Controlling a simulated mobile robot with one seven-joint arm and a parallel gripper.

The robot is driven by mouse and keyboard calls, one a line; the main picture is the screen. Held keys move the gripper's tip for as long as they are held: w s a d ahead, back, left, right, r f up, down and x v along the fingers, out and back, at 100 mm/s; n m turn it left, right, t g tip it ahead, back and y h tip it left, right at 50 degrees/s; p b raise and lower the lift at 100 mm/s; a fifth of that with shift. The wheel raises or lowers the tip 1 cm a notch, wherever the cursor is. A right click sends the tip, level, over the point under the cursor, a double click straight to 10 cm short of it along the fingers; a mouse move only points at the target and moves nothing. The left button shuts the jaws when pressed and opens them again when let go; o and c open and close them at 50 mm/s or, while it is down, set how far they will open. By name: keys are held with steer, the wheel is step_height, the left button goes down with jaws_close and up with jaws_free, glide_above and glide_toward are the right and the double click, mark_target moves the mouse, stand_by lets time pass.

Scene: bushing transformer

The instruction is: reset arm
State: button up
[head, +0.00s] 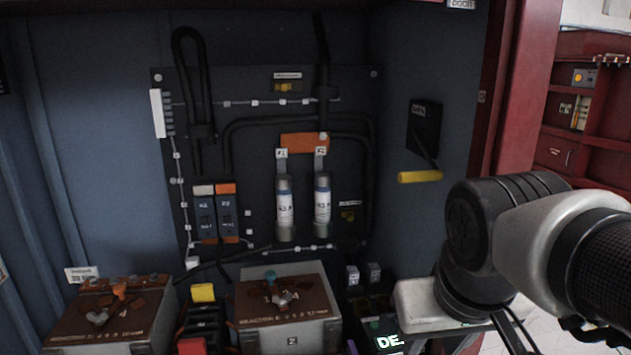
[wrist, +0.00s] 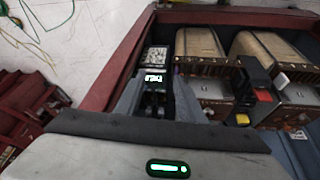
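My arm (head: 540,240) reaches in from the right edge of the head view, in front of the cabinet's right side. The pale hand body (head: 420,305) shows at its lower end; its fingers cannot be made out there. In the wrist view, the hand with a green light fills the bottom. Two grey-blue fingers of my gripper (wrist: 158,82) stand apart, with nothing seen held between them. A black device with a lit display (wrist: 154,77) shows beyond the gap.
The cabinet's back panel (head: 260,150) carries two fuse cylinders (head: 285,205) (head: 322,203). A yellow-handled lever (head: 420,177) is on the right wall. Two brown-topped transformers (head: 110,312) (head: 285,300) stand below. A red cabinet post (head: 515,90) is near my arm.

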step_height(320, 180, up, 21)
steer(key=s+a+t+p, duration=0.1)
steer(key=p, duration=2)
steer(key=shift+s+a+f+y, duration=0.15)
steer(key=shift+s+f+y, duration=0.05)
steer(key=shift+s+y, duration=0.15)
